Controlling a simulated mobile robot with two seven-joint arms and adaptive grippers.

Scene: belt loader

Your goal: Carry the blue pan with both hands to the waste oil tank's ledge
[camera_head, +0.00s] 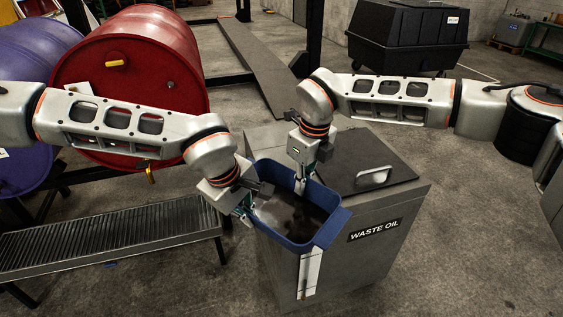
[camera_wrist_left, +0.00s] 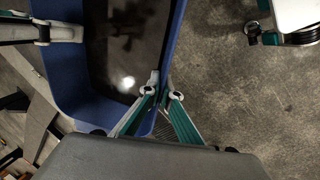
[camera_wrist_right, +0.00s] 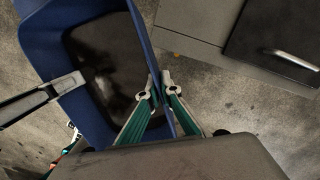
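The blue pan (camera_head: 327,232) holds dark liquid and looks roughly level. My left gripper (camera_head: 247,211) is shut on its left rim; the left wrist view shows the wall between the fingers (camera_wrist_left: 166,90). My right gripper (camera_head: 301,184) is shut on the opposite rim, with the wall between its fingers in the right wrist view (camera_wrist_right: 158,88). The grey waste oil tank (camera_head: 385,255) stands behind and right of the pan, which overlaps its left side in the head view. The tank's bare top strip (camera_wrist_right: 190,45) lies beside the pan. I cannot tell whether they touch.
The tank's dark lid (camera_head: 345,160) has a metal handle (camera_head: 374,177). A slatted bench (camera_head: 110,235) stands left of the pan. Red (camera_head: 130,65) and blue (camera_head: 30,60) drums lie behind it. A black bin (camera_head: 408,38) stands at the back. The floor at right is clear.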

